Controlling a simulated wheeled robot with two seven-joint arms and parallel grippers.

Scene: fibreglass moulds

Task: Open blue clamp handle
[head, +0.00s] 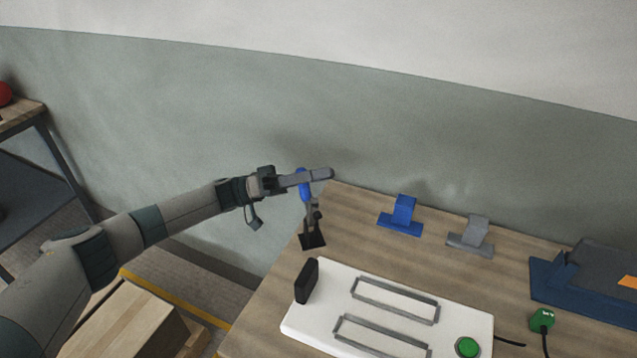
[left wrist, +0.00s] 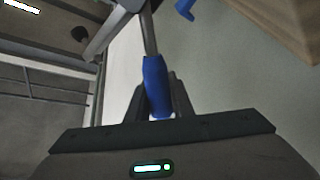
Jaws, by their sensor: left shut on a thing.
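The blue clamp handle (head: 304,188) stands upright above its dark clamp base (head: 312,240) at the back left of the wooden table. My left gripper (head: 318,175) reaches it from the left and is shut on the handle near its upper part. In the left wrist view the blue handle (left wrist: 156,88) sits between the gripper fingers (left wrist: 160,100), with the metal clamp arm (left wrist: 149,35) running on from it. The fingers partly hide the handle in the head view. My right gripper is in neither view.
A white board (head: 390,310) with two grey frames, a black block (head: 306,281) and a green button (head: 467,347) lies in front of the clamp. A blue bracket (head: 402,215), a grey bracket (head: 472,236) and a green plug (head: 542,319) are to the right. The wall is close behind.

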